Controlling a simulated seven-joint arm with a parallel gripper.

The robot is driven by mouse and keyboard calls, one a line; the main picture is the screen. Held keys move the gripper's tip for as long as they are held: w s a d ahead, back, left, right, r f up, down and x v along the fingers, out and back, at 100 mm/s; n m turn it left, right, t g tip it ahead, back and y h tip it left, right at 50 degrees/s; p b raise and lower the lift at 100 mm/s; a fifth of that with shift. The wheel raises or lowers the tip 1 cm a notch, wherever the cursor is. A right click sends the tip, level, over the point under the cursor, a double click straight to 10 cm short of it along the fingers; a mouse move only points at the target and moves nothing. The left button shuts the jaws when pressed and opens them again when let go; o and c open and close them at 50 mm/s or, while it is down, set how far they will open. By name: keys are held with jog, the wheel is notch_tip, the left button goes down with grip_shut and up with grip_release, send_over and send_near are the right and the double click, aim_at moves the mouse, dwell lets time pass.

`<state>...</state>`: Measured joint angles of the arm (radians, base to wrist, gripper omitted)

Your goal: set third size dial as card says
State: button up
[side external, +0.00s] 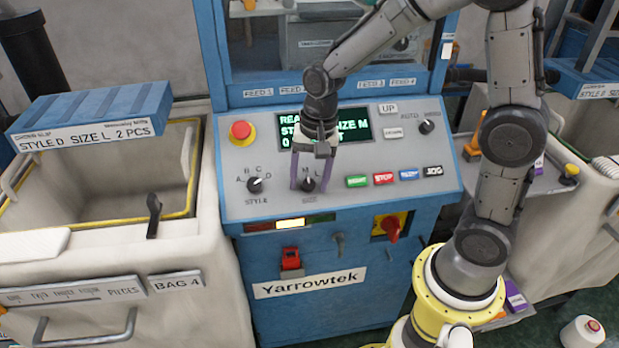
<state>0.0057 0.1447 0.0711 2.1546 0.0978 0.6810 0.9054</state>
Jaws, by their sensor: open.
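The size dial (308,184) is a small black knob on the grey control panel, right of the style dial (255,184). My gripper (308,186) points down over the size dial with one purple finger on each side of it. The fingers are open; I cannot tell whether they touch the knob. M and L marks show near the dial, partly hidden by the fingers. The card (85,135) on the left bin reads STYLE D SIZE L 2 PCS. The green-text display (350,130) shows a size M, partly hidden by my gripper.
A red emergency button (241,131) stands left of my gripper. Coloured buttons (383,178) line the panel to its right, with another dial (427,126) above them.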

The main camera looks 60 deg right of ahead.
grip_shut()
dwell(0.5)
jog(key=n+g+h, duration=0.1)
jog(key=n+h, duration=0.1)
jog(key=n, duration=0.1)
jog(key=shift+w+a+n+g, duration=0.15)
jog(key=shift+n+g, duration=0.15)
jog(key=shift+g, duration=0.1)
jog(key=shift+a+n+g+h, duration=0.15)
jog(key=shift+n+g+h, duration=0.45)
jog(key=shift+n+h, duration=0.8)
jog(key=shift+n, duration=0.4)
grip_release()
